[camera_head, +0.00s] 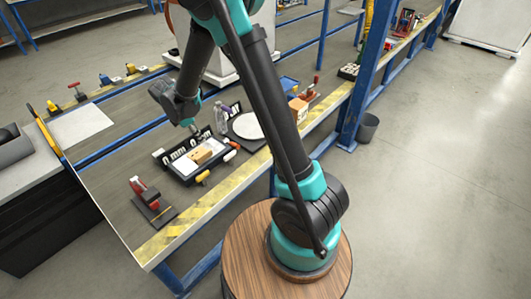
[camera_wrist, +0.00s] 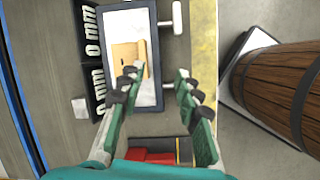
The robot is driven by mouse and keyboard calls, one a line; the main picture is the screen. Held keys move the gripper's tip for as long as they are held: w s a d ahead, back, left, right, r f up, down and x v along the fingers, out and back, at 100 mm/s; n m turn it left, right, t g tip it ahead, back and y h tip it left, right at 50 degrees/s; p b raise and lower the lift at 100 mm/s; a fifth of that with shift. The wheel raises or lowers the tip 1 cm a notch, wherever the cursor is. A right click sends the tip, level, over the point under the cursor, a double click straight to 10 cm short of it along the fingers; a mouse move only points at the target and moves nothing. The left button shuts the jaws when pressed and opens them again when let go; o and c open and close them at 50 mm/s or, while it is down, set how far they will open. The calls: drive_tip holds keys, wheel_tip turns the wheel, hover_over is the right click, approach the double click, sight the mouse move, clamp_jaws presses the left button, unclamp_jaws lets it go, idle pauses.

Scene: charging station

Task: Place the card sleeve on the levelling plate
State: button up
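A small tan block, which looks like the card sleeve (camera_head: 201,154), lies on the white surface of a black-framed tray (camera_head: 183,170). In the wrist view the tan block (camera_wrist: 126,54) and the tray (camera_wrist: 147,101) lie below and ahead of my fingers. A round white disc on a dark square base (camera_head: 248,126) is just right of the tray; I cannot tell which of these is the levelling plate. My gripper (camera_head: 190,127) is above the bench near the tray. In the wrist view my gripper (camera_wrist: 160,82) has its fingers spread, with nothing held between them.
Black blocks with white "0 mm" lettering (camera_wrist: 93,50) border the tray. A red clamp on a dark base (camera_head: 147,194) stands nearer the bench's front left. An orange box (camera_head: 298,110) and a bottle (camera_head: 221,118) stand near the disc. Yellow-striped tape (camera_head: 205,205) marks the bench edge.

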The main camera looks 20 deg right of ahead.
drive_tip(key=s+d+r+m+y, duration=0.1)
drive_tip(key=s+d+r+m, duration=0.3)
drive_tip(key=d, duration=0.3)
drive_tip(key=s+d+r+m+y, duration=0.1)
drive_tip(key=s+d+r+m, duration=0.1)
drive_tip(key=s+d+m, duration=0.5)
drive_tip(key=s+d+m+t+y, duration=0.1)
drive_tip(key=s+d+m, duration=0.8)
drive_tip(key=s, duration=0.3)
drive_tip(key=shift+s+d+f+m+t, duration=0.3)
drive_tip(key=shift+f+m+t, duration=0.1)
drive_tip(key=shift+m, duration=0.3)
